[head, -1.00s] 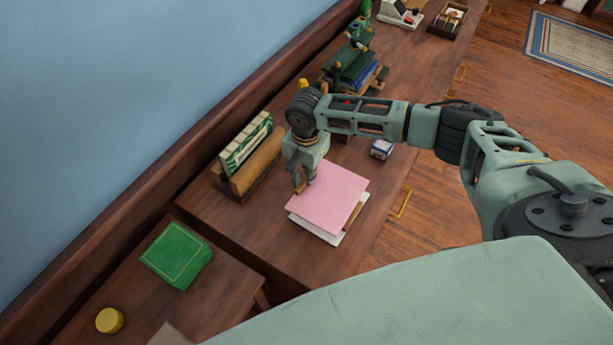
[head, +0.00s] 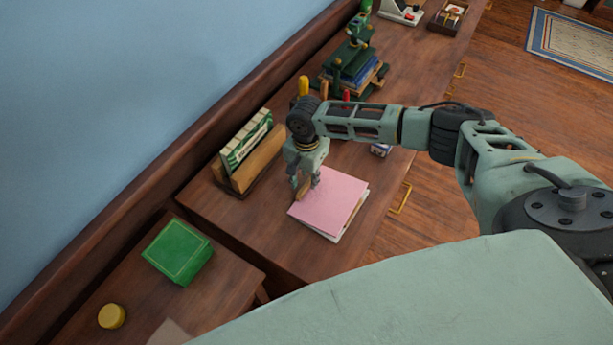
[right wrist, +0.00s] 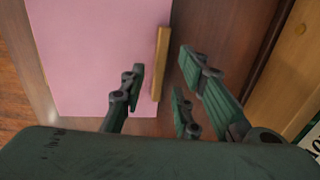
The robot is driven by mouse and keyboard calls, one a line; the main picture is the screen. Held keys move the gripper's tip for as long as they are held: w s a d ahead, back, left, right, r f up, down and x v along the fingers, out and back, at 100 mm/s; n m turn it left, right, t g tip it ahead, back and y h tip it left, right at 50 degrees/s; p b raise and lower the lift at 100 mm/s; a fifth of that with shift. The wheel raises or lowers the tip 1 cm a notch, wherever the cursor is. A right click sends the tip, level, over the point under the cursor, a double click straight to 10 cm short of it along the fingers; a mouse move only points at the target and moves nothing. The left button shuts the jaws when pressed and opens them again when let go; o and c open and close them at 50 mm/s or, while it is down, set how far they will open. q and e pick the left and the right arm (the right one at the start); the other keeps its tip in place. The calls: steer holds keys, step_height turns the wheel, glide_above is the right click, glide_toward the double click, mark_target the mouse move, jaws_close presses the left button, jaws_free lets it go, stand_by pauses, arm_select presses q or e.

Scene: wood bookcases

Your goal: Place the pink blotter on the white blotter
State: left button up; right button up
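The pink blotter (head: 328,205) lies flat over the white blotter (head: 342,237) on the wooden desk. Only a thin rim of the white blotter shows, at the lower right. The pink blotter also fills the upper left of the right wrist view (right wrist: 95,50), with a wooden strip (right wrist: 161,62) along one edge. My right gripper (head: 307,187) is at the pink blotter's left edge. In the right wrist view its fingers (right wrist: 160,82) are spread, with the strip between them and gaps visible. My left gripper is not in view.
A wooden holder with a green-and-white box (head: 246,146) stands left of my right gripper. Books (head: 357,70) and ornaments stand farther back. A lower surface holds a green box (head: 178,252) and a yellow round item (head: 111,316). Bare desk lies in front of the blotters.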

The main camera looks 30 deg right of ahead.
step_height(320, 180, up, 12)
steer(key=b, duration=0.1)
steer(key=shift+r+b, duration=0.2)
steer(key=shift+b, duration=0.15)
steer(key=shift+f, duration=0.1)
stand_by(0.5)
